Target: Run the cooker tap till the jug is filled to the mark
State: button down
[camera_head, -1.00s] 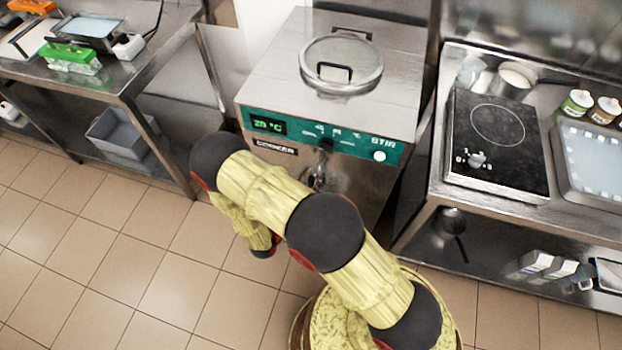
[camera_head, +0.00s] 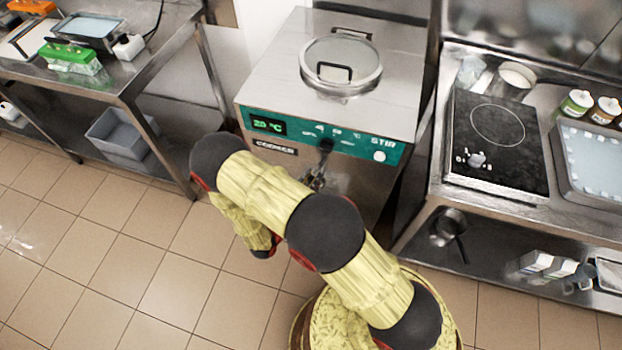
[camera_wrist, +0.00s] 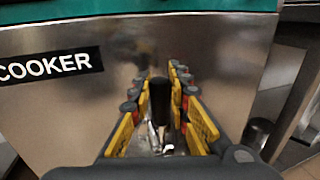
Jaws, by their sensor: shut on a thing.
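The cooker (camera_head: 330,60) is a steel cabinet with a round clear lid on top and a green panel reading 20 °C. Its front also fills the wrist view (camera_wrist: 190,50). My gripper (camera_wrist: 160,78) is at the cooker's front, its yellow fingers either side of an upright black handle (camera_wrist: 160,98), which looks like the tap's lever. The fingers are shut on it. Shiny metal shows below the handle, but the spout is unclear.
A steel bench with a black hob (camera_head: 498,140) and a tray (camera_head: 598,160) stands at the right. A steel table (camera_head: 135,82) with a grey bin (camera_head: 122,135) beneath stands at the left. The tiled floor (camera_head: 110,270) at the left is clear.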

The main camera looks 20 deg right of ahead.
jog(key=s+a+t+h+b, duration=0.1)
jog(key=b, duration=0.1)
jog(key=s+a+m+h+b, duration=0.1)
jog(key=s+h+b, duration=0.1)
jog(key=b, duration=0.1)
jog(key=shift+a+f+t, duration=0.1)
jog(key=shift+f+t, duration=0.25)
jog(key=shift+t, duration=0.05)
jog(key=c, duration=1.7)
grip_release()
jog(key=v, duration=1.2)
